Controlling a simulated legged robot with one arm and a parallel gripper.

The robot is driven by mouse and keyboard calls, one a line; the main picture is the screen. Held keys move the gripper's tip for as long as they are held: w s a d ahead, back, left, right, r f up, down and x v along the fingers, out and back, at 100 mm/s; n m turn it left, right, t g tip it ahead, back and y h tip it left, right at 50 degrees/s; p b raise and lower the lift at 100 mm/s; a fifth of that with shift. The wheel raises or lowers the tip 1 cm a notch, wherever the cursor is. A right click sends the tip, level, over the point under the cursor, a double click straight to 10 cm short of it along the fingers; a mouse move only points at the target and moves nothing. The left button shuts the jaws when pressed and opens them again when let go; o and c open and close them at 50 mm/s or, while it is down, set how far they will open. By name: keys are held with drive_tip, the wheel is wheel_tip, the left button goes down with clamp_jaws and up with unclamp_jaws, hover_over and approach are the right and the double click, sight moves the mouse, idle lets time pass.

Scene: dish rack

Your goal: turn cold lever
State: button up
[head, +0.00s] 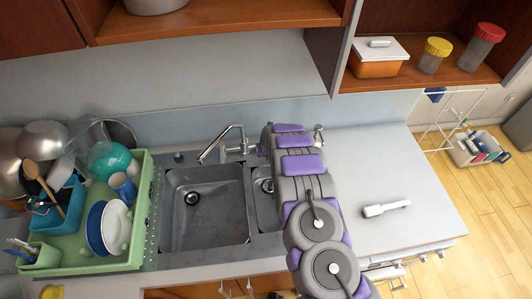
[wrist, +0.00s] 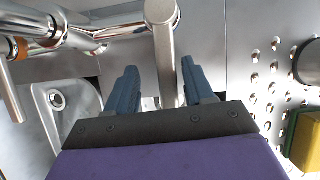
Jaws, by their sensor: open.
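The chrome tap (head: 232,143) stands behind the sink in the head view, with its right part close to my arm. In the wrist view, chrome tap fittings (wrist: 75,32) fill the upper left, including a lever with an orange ring (wrist: 19,47). I cannot make out which part is the cold lever. My gripper (wrist: 160,66) is open, with its two blue-grey fingers apart. A brushed metal bar (wrist: 163,40) shows between the fingers; I cannot tell whether they touch it. My gripper's fingers are not visible in the head view.
The large sink basin (head: 205,212) lies left of my arm, and a green dish rack (head: 85,262) full of dishes stands further left. A white object (head: 386,208) lies on the right counter (head: 425,218), mostly clear. Shelves (head: 210,17) overhang the counter.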

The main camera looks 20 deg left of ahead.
drive_tip(key=shift+s+d+r+p, duration=0.1)
drive_tip(key=shift+d+r+p, duration=0.25)
drive_tip(key=shift+d, duration=0.05)
drive_tip(key=shift+s+a+r+p, duration=0.25)
drive_tip(key=shift+r+p, duration=0.25)
drive_tip(key=shift+p, duration=0.25)
drive_tip(key=shift+d+r, duration=0.1)
drive_tip(key=shift+d, duration=0.25)
drive_tip(key=p+v, duration=0.2)
drive_tip(key=p, duration=0.1)
drive_tip(key=shift+s+a+r, duration=0.1)
drive_tip(key=shift+s+r, duration=0.05)
drive_tip(key=shift+r, duration=0.25)
drive_tip(key=shift+p+v, duration=1.6)
drive_tip(key=shift+p, duration=0.2)
